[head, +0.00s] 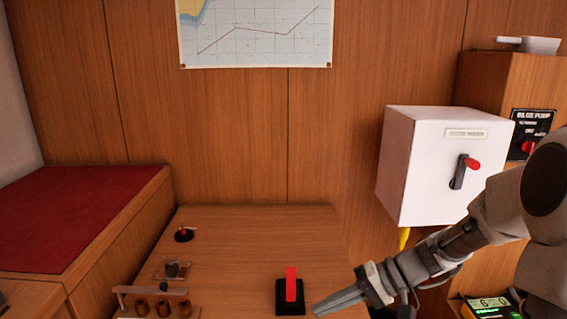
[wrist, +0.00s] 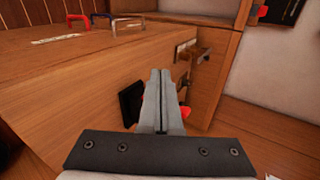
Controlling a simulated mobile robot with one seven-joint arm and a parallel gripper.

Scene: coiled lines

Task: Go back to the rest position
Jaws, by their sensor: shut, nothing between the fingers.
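My gripper (head: 318,309) is in the lower right of the head view, its fingers together and empty, pointing left. It is just right of a red lever on a black base (head: 290,290) on the wooden table (head: 235,245). In the wrist view my gripper (wrist: 160,75) shows its two grey fingers closed side by side. Dark and red parts (wrist: 132,100) show beside the fingers there; I cannot tell whether they touch.
A white box (head: 415,165) with a red-tipped switch hangs on the wall at right, near my arm. A bilge pump panel (head: 530,130) is further right. A small rack (head: 155,300) stands at the table's front left. The table's middle is clear.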

